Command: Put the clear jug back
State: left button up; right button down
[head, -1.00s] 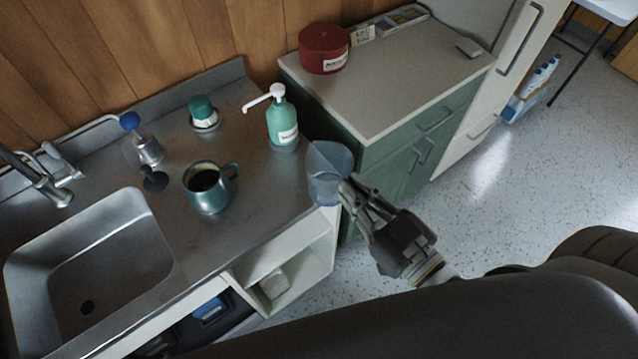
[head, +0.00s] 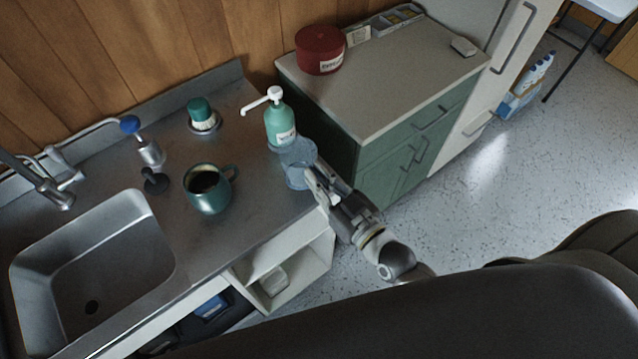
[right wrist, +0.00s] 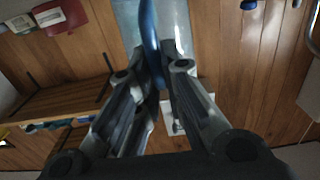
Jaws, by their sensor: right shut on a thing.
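The clear jug (head: 297,162) is a bluish see-through vessel over the right end of the steel counter, close to the soap pump bottle. My right gripper (head: 314,180) is shut on the jug at its right side. In the right wrist view the fingers (right wrist: 160,80) close on a blue curved strip of the jug (right wrist: 149,35), with its clear wall behind. I cannot tell whether the jug's base touches the counter. My left gripper is not in view.
A teal pump bottle (head: 279,122) stands just behind the jug. A dark green mug (head: 208,192) and a sink (head: 85,262) lie to the left. A green cabinet (head: 385,85) bearing a red tin (head: 320,50) stands to the right, its top mostly clear.

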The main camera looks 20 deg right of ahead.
jog(key=shift+f, duration=1.5)
jog(key=c, duration=2)
grip_release()
jog(key=shift+f, duration=0.15)
jog(key=o, duration=0.4)
jog(key=shift+o, duration=0.2)
jog(key=b+v, duration=0.3)
jog(key=v, duration=0.9)
jog(key=shift+r, duration=0.2)
jog(key=shift+d, duration=0.1)
